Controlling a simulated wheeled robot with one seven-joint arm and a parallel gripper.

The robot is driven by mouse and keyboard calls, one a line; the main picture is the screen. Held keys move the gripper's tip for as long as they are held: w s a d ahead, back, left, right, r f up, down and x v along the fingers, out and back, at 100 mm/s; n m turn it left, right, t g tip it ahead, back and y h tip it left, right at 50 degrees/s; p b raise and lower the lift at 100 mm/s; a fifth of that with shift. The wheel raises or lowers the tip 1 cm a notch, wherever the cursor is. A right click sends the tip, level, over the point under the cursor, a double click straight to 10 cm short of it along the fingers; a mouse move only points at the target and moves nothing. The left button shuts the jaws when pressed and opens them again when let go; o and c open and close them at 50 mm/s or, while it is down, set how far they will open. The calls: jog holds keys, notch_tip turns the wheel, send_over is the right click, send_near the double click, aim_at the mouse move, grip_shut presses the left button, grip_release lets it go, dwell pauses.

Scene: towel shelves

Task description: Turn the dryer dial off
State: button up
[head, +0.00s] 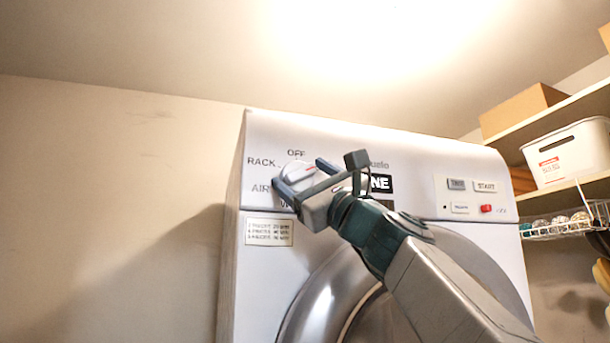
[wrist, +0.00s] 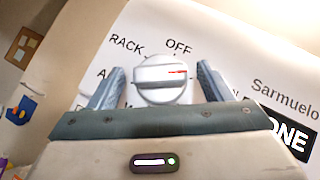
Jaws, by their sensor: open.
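The dryer (head: 410,155) is white, with a round door below its control panel. Its dial (head: 297,171) is a white round knob at the panel's upper left, with a ridge and a red mark. Labels OFF and RACK sit above and left of it. In the wrist view the dial (wrist: 161,80) lies between the two blue fingers, with a gap on each side. The red mark points right, below and right of the OFF label (wrist: 178,46). My gripper (head: 302,172) is open around the dial, partly hiding it in the head view. I cannot tell if it touches.
Buttons including START (head: 486,186) and a red button (head: 486,209) are at the panel's right. Shelves at the right hold a cardboard box (head: 522,108), a white bin (head: 570,152) and a wire basket (head: 566,228).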

jog(key=shift+c, duration=0.3)
jog(key=c, duration=0.8)
jog(key=shift+n+g, duration=0.3)
jog(key=shift+n, duration=0.1)
jog(key=n+g+p, duration=0.2)
jog(key=n, duration=0.1)
jog(key=n+g+y+p, duration=0.1)
jog(key=n+g, duration=0.1)
jog(key=shift+w+d+r+p, duration=0.1)
jog(key=shift+d+r+p, duration=0.1)
jog(key=shift+r+p, duration=0.2)
jog(key=n+g+p, duration=0.3)
jog(key=n, duration=0.1)
jog(key=shift+r, duration=0.15)
jog(key=shift+d+n+g+h+p, duration=0.1)
jog(key=shift+n+g+h+p, duration=0.6)
jog(key=shift+n, duration=0.4)
jog(key=shift+n+g+h, duration=0.4)
jog(key=shift+n+h, duration=0.1)
jog(key=shift+n, duration=0.4)
